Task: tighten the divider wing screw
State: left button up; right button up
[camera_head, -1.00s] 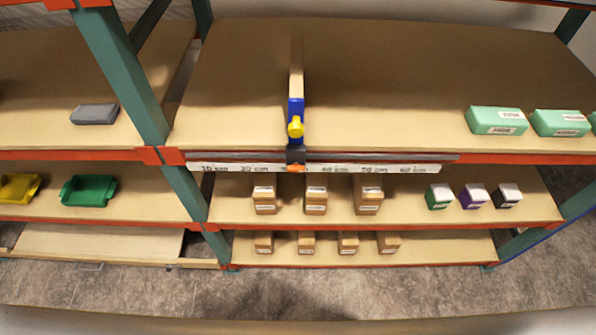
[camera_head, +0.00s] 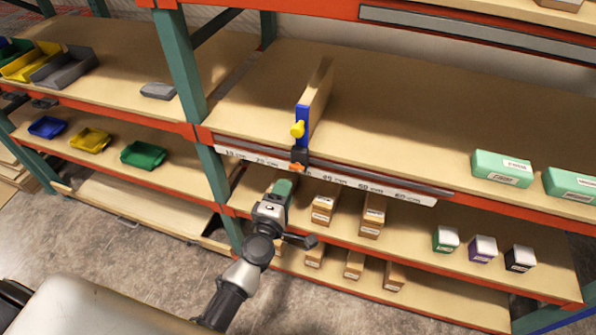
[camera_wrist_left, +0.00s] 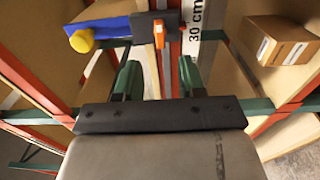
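The wing screw is a yellow knob (camera_head: 298,129) on the blue front bracket (camera_head: 302,114) of an upright tan divider (camera_head: 320,88) on the upper shelf. In the left wrist view the yellow knob (camera_wrist_left: 82,40) is at upper left, on the blue bracket (camera_wrist_left: 108,33). A black slider with an orange pointer (camera_head: 300,167) sits below the bracket at the ruler. My left gripper (camera_head: 282,187) is below the shelf's front edge, apart from the knob. In the left wrist view its two green fingers (camera_wrist_left: 159,77) are spread with nothing between them. My right gripper is not in view.
A white ruler strip (camera_head: 340,177) runs along the orange shelf edge. Brown boxes (camera_head: 323,208) stand on the shelf below, close to my left gripper. Green boxes (camera_head: 502,168) lie at right on the upper shelf. A teal post (camera_head: 186,75) stands left of the divider.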

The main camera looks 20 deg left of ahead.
aim_at(296, 170)
pick_arm(q)
jog(key=w, duration=0.6)
jog(key=shift+w+d, duration=0.15)
jog(key=shift+d, duration=0.1)
jog(key=shift+w, duration=0.85)
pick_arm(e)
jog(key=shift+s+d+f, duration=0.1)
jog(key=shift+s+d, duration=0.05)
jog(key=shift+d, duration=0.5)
pick_arm(q)
grip_shut()
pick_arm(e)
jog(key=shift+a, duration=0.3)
